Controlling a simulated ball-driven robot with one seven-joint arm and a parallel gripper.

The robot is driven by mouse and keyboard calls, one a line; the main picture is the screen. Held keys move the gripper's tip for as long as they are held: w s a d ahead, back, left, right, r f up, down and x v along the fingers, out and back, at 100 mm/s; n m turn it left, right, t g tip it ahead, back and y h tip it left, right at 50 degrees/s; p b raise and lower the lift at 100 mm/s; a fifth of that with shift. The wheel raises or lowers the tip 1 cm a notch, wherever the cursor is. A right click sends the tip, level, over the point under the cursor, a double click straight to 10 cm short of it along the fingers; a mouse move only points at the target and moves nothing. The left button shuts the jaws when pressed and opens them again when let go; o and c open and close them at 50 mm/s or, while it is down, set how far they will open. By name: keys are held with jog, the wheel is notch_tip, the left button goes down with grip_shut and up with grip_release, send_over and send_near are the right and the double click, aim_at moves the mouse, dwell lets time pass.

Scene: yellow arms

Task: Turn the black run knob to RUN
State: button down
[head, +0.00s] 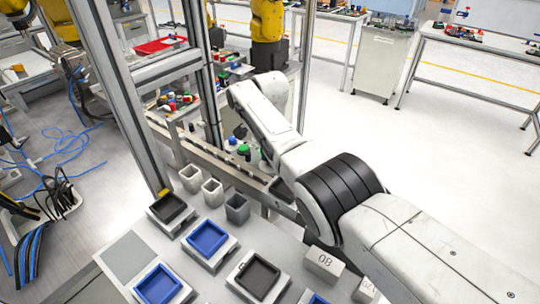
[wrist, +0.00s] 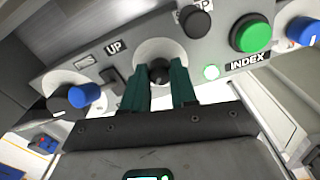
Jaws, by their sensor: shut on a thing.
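In the wrist view a dark knob (wrist: 158,73) sits on a round whitish plate on a grey panel (wrist: 225,60). My gripper (wrist: 160,76) has its dark green fingers on both sides of this knob and is shut on it. The knob is mostly hidden between the fingers, so I cannot tell which way it points. A label reading UP (wrist: 116,47) is to its left; a smaller label (wrist: 84,62) farther left is hard to read. In the head view my arm reaches toward the back, and the gripper and knob are hidden there.
The panel also bears a black button (wrist: 195,21), a green button (wrist: 250,33) above the label INDEX, and blue parts at both ends.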

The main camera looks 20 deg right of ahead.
jog(key=shift+w+r, duration=0.1)
jog(key=shift+r, duration=0.05)
jog(key=c, duration=0.9)
grip_release()
notch_tip(320, 180, up, 11)
jog(key=shift+f, duration=0.2)
